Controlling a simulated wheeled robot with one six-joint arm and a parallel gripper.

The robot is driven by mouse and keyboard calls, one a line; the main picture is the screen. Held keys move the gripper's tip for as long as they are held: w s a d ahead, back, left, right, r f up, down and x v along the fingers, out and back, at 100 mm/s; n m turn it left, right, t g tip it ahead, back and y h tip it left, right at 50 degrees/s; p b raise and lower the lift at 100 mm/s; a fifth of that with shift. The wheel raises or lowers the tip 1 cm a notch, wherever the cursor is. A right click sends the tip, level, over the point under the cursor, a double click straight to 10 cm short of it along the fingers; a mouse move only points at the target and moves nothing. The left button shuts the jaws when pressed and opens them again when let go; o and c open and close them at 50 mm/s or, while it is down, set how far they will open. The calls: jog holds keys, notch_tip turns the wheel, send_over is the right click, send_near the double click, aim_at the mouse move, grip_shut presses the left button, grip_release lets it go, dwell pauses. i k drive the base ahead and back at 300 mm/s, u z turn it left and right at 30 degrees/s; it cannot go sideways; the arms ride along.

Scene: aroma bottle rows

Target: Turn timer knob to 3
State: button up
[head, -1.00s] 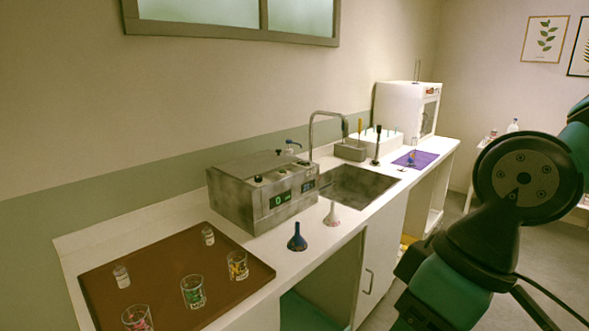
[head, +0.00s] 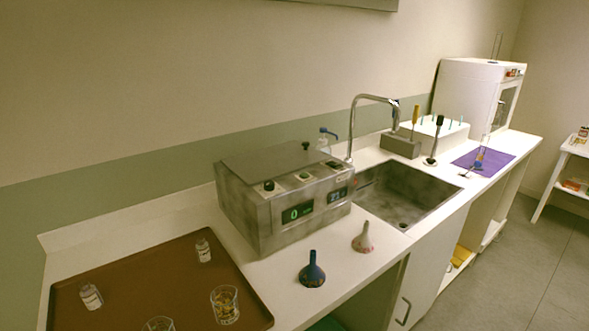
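A grey metal machine (head: 255,213) stands on the white counter, left of the sink. Its front has a green display (head: 297,213) reading 0 and a second, bluish display (head: 337,195) whose digits are too small to read surely. A dark knob (head: 269,185) sits on its top at the front left, with a light switch-like part (head: 304,177) and another dark knob (head: 334,164) to its right. I cannot tell which knob is the timer's or where either one points. My gripper is not in view.
A blue funnel (head: 312,272) and a pale funnel (head: 362,240) stand in front of the machine. A brown tray (head: 150,270) with glasses and small bottles lies at the left. The sink (head: 405,195) and faucet (head: 352,125) are right of the machine. A purple mat (head: 500,160) lies farther right.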

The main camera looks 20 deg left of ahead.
aim_at(269, 186)
jog(key=u, duration=0.55)
jog(key=i, duration=0.9)
jog(key=u, duration=0.85)
